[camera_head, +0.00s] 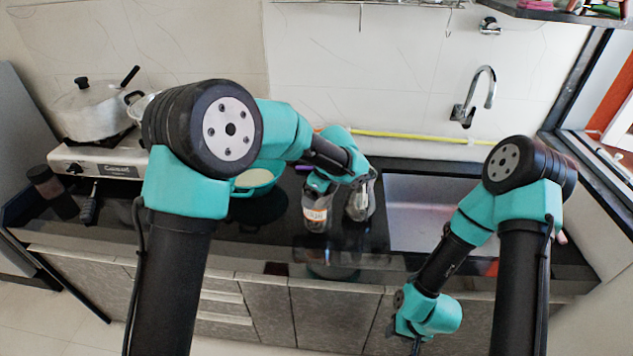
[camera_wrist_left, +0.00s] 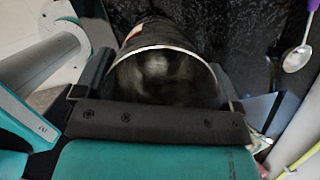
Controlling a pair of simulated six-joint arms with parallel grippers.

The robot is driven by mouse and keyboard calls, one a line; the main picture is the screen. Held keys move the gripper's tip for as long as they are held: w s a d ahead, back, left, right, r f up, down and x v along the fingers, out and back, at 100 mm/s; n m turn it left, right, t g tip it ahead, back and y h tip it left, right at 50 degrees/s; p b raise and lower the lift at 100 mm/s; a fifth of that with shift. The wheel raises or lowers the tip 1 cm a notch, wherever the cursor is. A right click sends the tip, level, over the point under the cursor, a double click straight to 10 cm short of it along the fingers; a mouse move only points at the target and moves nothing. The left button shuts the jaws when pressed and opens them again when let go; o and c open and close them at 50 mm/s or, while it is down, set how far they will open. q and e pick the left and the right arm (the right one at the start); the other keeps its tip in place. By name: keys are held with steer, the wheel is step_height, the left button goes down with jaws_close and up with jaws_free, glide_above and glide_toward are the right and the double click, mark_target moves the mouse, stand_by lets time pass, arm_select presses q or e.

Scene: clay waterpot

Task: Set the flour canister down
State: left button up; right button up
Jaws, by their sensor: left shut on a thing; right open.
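The flour canister (camera_head: 317,214), a dark see-through cylinder with an orange and white label, is upright or nearly so over the black counter. I cannot tell whether its base touches the counter. My left gripper (camera_head: 326,184) is shut on its upper part. In the left wrist view the canister (camera_wrist_left: 165,75) lies between the two fingers of the left gripper (camera_wrist_left: 162,95), its round rim facing the camera. My right gripper (camera_head: 416,345) is open, low in front of the cabinets, its fingertips partly cut off by the frame's bottom edge.
A clear jar (camera_head: 361,202) stands close to the canister's right. A teal bowl (camera_head: 257,181) is to the left, and a pot (camera_head: 94,112) sits on the stove. The sink (camera_head: 425,212) is right of the jar. A metal spoon (camera_wrist_left: 298,58) shows in the left wrist view.

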mark_target(318, 205)
arm_select(q)
steer(key=s, duration=0.6)
steer(key=shift+r, duration=0.35)
stand_by(0.3)
